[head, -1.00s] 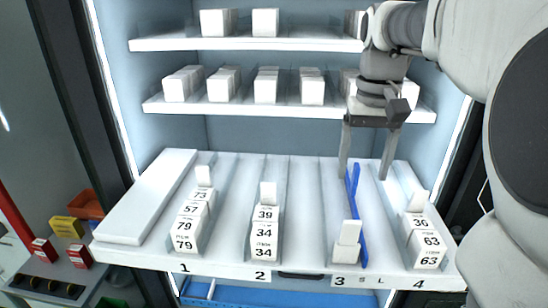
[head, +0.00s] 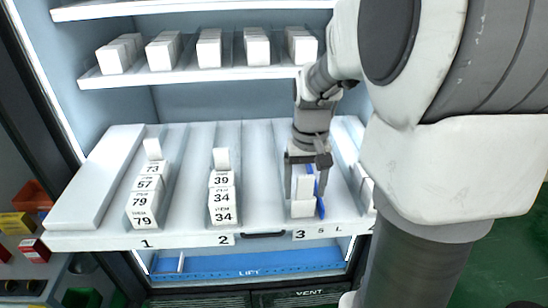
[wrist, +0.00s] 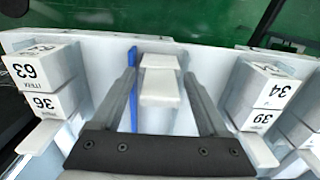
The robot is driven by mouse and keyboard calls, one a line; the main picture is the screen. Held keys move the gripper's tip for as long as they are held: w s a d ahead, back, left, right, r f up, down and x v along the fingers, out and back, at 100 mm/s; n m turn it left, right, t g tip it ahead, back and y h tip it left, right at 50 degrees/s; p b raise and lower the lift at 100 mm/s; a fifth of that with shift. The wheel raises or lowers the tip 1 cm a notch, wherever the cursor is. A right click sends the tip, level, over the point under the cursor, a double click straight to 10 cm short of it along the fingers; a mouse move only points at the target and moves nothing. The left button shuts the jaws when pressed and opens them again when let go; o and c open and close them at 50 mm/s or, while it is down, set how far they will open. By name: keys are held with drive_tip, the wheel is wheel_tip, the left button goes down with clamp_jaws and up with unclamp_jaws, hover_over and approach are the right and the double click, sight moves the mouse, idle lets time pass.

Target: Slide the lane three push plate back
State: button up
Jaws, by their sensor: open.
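The lane three push plate (head: 304,186) is a white stepped block near the front of lane three, above the label 3 (head: 299,234). It also shows in the wrist view (wrist: 160,88). My gripper (head: 306,192) points down over lane three, open. Its two fingers stand on either side of the push plate, with gaps visible in the wrist view (wrist: 163,85). A thin blue strip (wrist: 133,85) runs along the lane between the plate and one finger. It also shows in the head view (head: 321,205). No labelled boxes show in lane three.
Lane one boxes (head: 144,200) and lane two boxes (head: 222,200) stand in rows with white plates behind them. Lane four's boxes (wrist: 36,85) show in the wrist view; my arm mostly hides them in the head view. A stocked shelf (head: 180,72) is above. Lane three's rear looks clear.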

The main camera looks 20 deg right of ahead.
drive_tip(key=shift+f, duration=0.1)
clamp_jaws()
idle(0.4)
idle(1.0)
